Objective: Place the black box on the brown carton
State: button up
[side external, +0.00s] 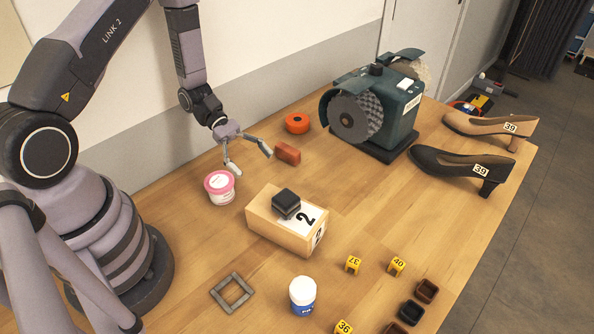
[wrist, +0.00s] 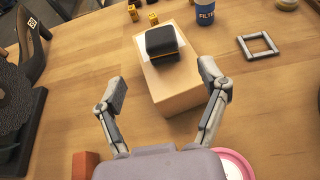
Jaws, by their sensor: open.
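The black box (side external: 286,203) sits on top of the brown carton (side external: 268,225), which carries a white label with a "2". In the wrist view the black box (wrist: 161,43) rests toward the far end of the carton (wrist: 172,88), over the white label. My gripper (side external: 250,160) is open and empty, above the table and behind the carton in the side view. In the wrist view its two fingers (wrist: 165,88) stand apart, with the near part of the carton showing between them. The fingers appear clear of the box.
A pink-lidded tub (side external: 220,188) and a reddish-brown block (side external: 287,153) stand near my gripper. An orange disc (side external: 297,123), a grinder (side external: 375,105) and two shoes (side external: 460,168) are farther back. A grey square frame (side external: 233,292), a white-capped jar (side external: 303,295) and small numbered markers (side external: 397,266) lie in front.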

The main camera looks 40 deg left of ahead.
jog(key=s+a+r+m+t+y, duration=0.1)
jog(key=s+r+m+y, duration=0.3)
jog(key=r, duration=0.5)
jog(key=s+a+r+m+t+y, duration=0.2)
jog(key=s+r+m+y, duration=0.3)
jog(key=r+m, duration=0.3)
jog(key=s+a+r+m+t+y, duration=0.2)
jog(key=s+r+m+y, duration=0.2)
jog(key=r, duration=0.8)
jog(key=s+m, duration=0.2)
jog(key=shift+s+a+t+y, duration=0.15)
jog(key=shift+s+t+y, duration=0.15)
jog(key=shift+s, duration=0.1)
